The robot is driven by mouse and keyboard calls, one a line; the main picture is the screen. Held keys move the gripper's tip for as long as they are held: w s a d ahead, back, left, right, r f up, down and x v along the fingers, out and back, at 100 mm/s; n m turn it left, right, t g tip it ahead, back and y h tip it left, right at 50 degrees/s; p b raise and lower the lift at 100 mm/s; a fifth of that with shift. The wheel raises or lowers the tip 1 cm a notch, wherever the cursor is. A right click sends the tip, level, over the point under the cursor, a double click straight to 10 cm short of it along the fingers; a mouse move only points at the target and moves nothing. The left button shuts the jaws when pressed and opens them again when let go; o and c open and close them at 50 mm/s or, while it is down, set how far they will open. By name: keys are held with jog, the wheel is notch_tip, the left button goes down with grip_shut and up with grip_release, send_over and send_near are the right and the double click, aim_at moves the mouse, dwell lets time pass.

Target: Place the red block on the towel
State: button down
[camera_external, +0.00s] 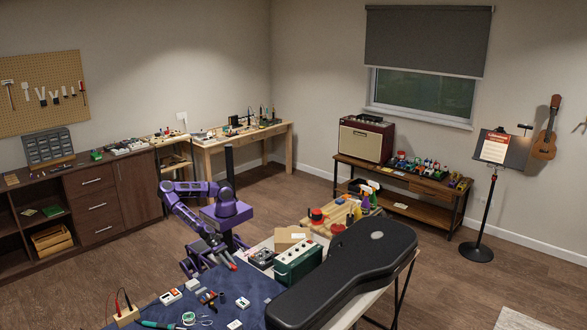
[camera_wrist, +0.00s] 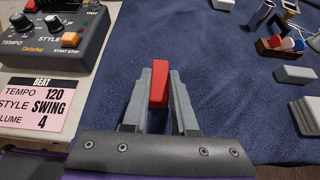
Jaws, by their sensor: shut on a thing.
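The red block (camera_wrist: 159,84) is upright between the two grey fingers of my gripper (camera_wrist: 159,100) in the wrist view. The fingers are shut on it. A dark blue towel (camera_wrist: 215,70) lies beneath and ahead of the gripper. I cannot tell from the wrist view whether the block touches the towel. In the external view, my gripper (camera_external: 226,257) is at the far edge of the towel (camera_external: 262,292), with red showing at its tip. The block is small there and partly hidden.
A black guitar case (camera_external: 345,270) and a green amplifier box (camera_external: 298,262) border the towel.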

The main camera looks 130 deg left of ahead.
jog(key=shift+f, duration=0.15)
jog(key=c, duration=0.7)
grip_release()
jog(key=shift+s+r, duration=0.1)
jog(key=shift+r, duration=0.15)
jog(key=p+v, duration=0.3)
jog(key=v, duration=0.8)
jog(key=shift+s, duration=0.4)
jog(key=shift+r, duration=0.15)
